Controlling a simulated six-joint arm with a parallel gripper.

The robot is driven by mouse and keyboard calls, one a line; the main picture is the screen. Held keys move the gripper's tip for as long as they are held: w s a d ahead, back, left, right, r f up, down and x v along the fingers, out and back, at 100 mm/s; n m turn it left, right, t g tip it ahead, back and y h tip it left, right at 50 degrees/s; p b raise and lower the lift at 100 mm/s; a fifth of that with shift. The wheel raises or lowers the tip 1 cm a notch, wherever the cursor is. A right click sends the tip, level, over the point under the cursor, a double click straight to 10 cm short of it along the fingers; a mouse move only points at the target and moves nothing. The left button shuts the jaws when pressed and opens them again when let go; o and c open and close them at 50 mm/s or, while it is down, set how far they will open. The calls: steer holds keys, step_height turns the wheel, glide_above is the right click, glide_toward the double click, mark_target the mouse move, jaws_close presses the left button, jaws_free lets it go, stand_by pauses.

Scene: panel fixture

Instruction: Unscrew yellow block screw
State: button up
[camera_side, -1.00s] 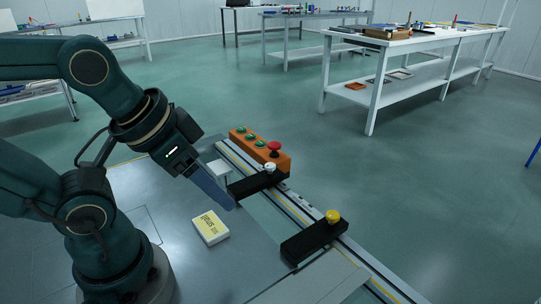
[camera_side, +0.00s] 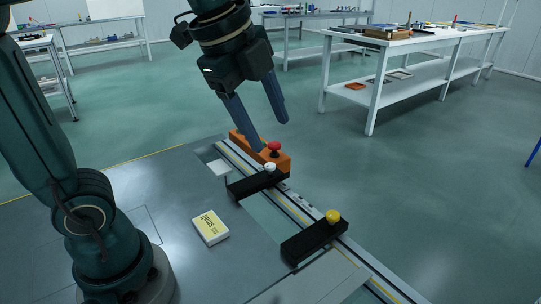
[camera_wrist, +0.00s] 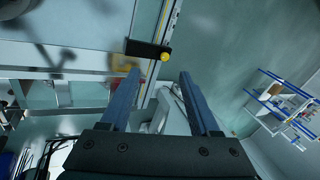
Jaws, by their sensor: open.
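The yellow screw (camera_side: 333,216) is a round yellow knob standing on the right end of a black block (camera_side: 305,243), which lies across the rail at the front right in the side view. The wrist view also shows the yellow knob (camera_wrist: 165,57) on the end of its black block (camera_wrist: 140,48), just beyond the fingertips. My gripper (camera_side: 271,136) is open and empty, with its two long blue-grey fingers pointing down. In the side view it appears above and in front of the orange button box, apart from the yellow screw. Both fingers (camera_wrist: 160,72) show apart in the wrist view.
A second black block (camera_side: 246,186) carries a white knob (camera_side: 270,167). Behind it is an orange box (camera_side: 284,162) with a red button (camera_side: 274,148). A white and yellow box (camera_side: 210,227) lies on the grey plate (camera_side: 160,195). The air above the yellow screw is clear.

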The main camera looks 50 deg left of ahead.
steer(key=w+d+f+m+g, duration=0.1)
steer(key=w+d+f+m, duration=0.1)
steer(key=w+m, duration=0.45)
steer(key=m+g, duration=0.4)
glide_above(333, 214)
step_height(333, 214, down, 13)
steer(key=shift+r, duration=0.1)
steer(key=shift+f, duration=2.55)
steer(key=shift+n, duration=0.25)
jaws_close()
